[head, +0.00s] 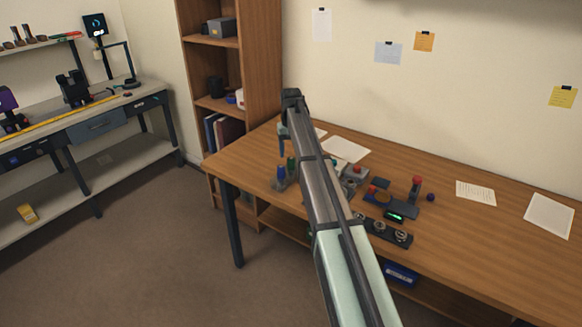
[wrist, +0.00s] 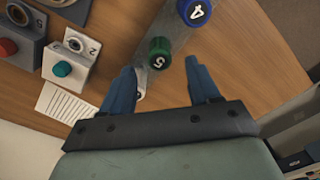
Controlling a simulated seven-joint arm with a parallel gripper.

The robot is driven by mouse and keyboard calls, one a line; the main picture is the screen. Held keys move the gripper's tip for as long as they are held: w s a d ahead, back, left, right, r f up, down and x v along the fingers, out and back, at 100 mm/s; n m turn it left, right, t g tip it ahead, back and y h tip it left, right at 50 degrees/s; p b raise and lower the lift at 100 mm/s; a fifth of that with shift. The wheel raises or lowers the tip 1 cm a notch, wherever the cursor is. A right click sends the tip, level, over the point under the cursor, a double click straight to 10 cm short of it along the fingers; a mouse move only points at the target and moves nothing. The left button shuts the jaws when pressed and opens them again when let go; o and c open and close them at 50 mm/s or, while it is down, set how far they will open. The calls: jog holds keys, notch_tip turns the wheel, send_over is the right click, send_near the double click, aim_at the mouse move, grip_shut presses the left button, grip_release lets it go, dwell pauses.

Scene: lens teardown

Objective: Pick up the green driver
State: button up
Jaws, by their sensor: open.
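The green driver (wrist: 158,50) shows in the wrist view as a green round cap marked 5, seen from above. It stands in a grey holder (wrist: 172,42) beside a blue driver (wrist: 195,12) marked 4. My gripper (wrist: 160,70) is open, with its two blue fingers apart and nothing held. The green cap lies in the picture between and just beyond the fingertips; I cannot tell the height gap. In the head view the green driver (head: 291,162) is small, near the table's left end, with my gripper (head: 283,137) close by it.
Grey boxes with a teal knob (wrist: 62,68) and a red knob (wrist: 8,47) stand left in the wrist view. A paper sheet (wrist: 70,102) lies below them. In the head view, a dark tray (head: 390,232) and papers lie right on the wooden table (head: 470,235); a bookshelf (head: 262,60) stands behind.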

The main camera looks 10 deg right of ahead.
aim_at(291, 158)
jog(key=shift+f, duration=2.3)
jog(key=shift+c, duration=0.4)
jog(key=c, duration=1)
jog(key=shift+o, duration=0.2)
